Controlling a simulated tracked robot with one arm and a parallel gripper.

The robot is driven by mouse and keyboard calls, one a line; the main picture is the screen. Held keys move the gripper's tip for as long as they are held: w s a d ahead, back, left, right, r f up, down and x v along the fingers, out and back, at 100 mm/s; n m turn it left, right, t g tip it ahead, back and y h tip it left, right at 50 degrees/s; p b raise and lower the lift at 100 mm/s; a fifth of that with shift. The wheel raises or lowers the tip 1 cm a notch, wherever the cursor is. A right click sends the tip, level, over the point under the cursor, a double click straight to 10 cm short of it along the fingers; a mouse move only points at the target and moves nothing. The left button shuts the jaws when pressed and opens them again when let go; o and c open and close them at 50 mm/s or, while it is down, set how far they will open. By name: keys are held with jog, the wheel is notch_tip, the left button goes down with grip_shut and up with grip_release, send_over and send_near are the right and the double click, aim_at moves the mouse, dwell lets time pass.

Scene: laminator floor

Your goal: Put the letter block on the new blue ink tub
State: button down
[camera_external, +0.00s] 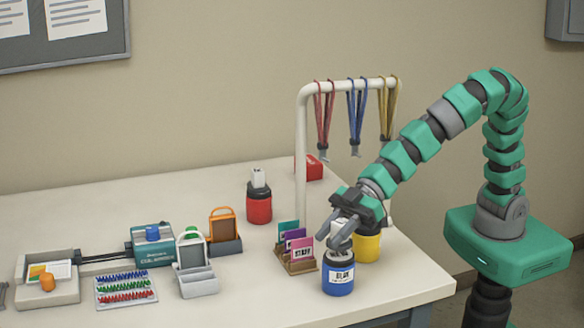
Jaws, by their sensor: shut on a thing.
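The blue ink tub (338,286) stands upright near the front right edge of the table, with a dark lid and a white label reading "BLUE". A small white block (259,178), which looks like the letter block, stands on the black lid of a red tub (259,208), farther back and left. Its marking is too small to read.
A yellow tub (367,247) stands close behind my gripper, its top hidden. A card holder (298,264) is just left of the blue tub. A white rail (301,150) with hanging lanyards rises behind. Badge holders and a laminator (153,244) fill the left side.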

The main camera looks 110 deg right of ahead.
notch_tip(320, 180, down, 2)
jog(key=shift+f+b, duration=0.15)
jog(key=shift+b, duration=0.3)
jog(key=c, duration=1.1)
grip_release()
jog(key=p+v, duration=0.2)
jog(key=v, duration=1)
jog(key=shift+p, duration=0.4)
